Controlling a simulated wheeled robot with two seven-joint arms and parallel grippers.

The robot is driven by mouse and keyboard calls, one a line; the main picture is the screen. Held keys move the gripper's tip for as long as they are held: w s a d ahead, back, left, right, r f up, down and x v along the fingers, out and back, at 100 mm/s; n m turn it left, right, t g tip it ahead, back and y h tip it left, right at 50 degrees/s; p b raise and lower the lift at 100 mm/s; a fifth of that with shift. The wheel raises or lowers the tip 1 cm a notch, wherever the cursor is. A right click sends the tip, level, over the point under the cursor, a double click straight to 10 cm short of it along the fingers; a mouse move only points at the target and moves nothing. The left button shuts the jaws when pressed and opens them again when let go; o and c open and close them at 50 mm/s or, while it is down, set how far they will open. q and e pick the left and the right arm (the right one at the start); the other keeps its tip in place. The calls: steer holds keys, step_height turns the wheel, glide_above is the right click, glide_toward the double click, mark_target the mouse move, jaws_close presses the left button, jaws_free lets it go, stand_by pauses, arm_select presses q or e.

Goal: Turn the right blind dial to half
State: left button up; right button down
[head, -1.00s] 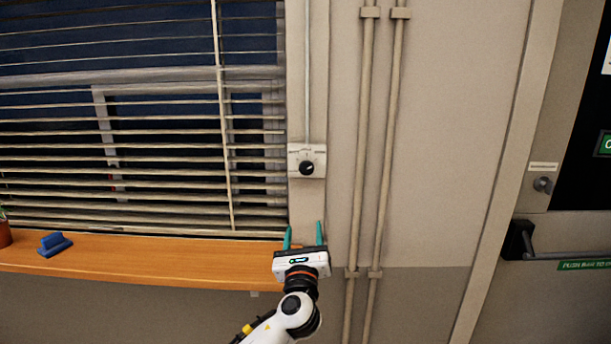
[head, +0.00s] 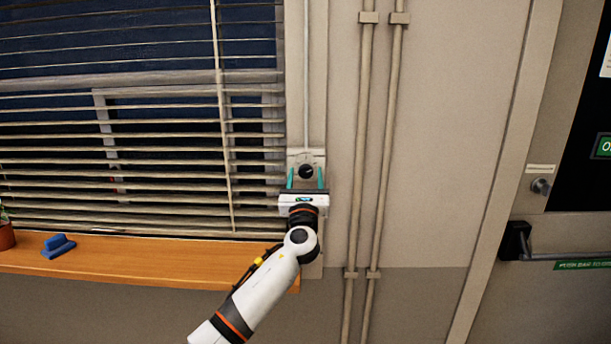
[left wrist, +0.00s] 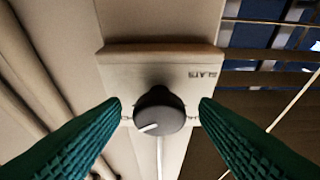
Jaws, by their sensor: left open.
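The blind dial is a black round knob (head: 306,171) on a pale plate (head: 306,155) on the wall, just right of the window blind (head: 150,140). In the left wrist view the knob (left wrist: 158,110) has a white pointer mark toward its lower left, and the plate (left wrist: 195,88) reads "SLATS". My left gripper (head: 306,180) is open, with its teal fingers on either side of the knob and gaps between them and it. In the left wrist view, too, the fingertips (left wrist: 160,108) flank the knob without visible contact. My right gripper is not in view.
A wooden sill (head: 150,258) runs below the blind, with a blue object (head: 58,245) and a plant pot (head: 6,236) on it. Two vertical pipes (head: 375,150) run right of the dial. A door with a push bar (head: 565,256) stands at the far right.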

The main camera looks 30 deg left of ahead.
arm_select(q)
steer(key=shift+w, duration=0.15)
steer(key=shift+c, duration=0.3)
steer(key=c, duration=0.9)
